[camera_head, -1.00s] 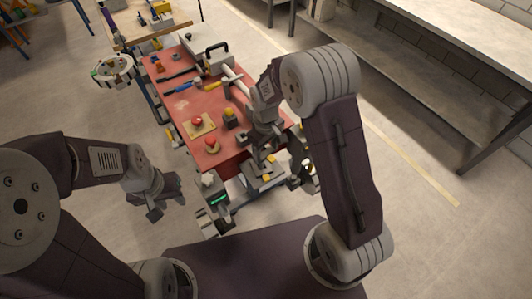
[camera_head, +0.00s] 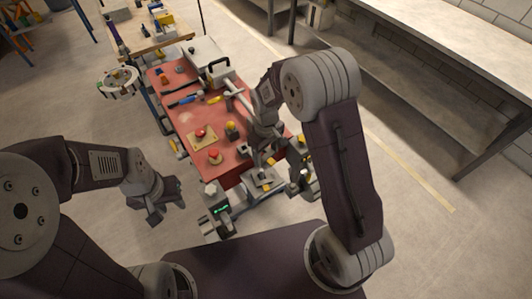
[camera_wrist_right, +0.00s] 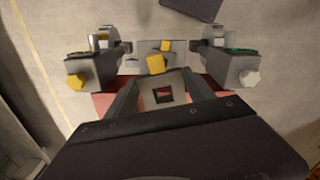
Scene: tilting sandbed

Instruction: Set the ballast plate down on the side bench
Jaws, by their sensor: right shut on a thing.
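In the right wrist view, a grey plate (camera_wrist_right: 178,82) with a yellow part (camera_wrist_right: 155,64) sits between the fingers of my right gripper (camera_wrist_right: 163,96), which is shut on it. I take it for the ballast plate. In the head view, my right gripper (camera_head: 262,160) hangs at the near end of a red-topped bench (camera_head: 190,110), the grey and yellow piece (camera_head: 266,183) below it. My left gripper (camera_head: 160,205) is over bare floor to the left; its jaw opening is unclear. I cannot tell which bench is the side bench.
Red buttons (camera_head: 214,157), tools and a grey case (camera_head: 215,75) occupy the red top. Clamp-like units stand left (camera_head: 215,208) and right (camera_head: 303,178) of the plate. A wooden table (camera_head: 150,35) stands behind. A long grey counter (camera_head: 450,50) runs along the right wall, its top largely clear.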

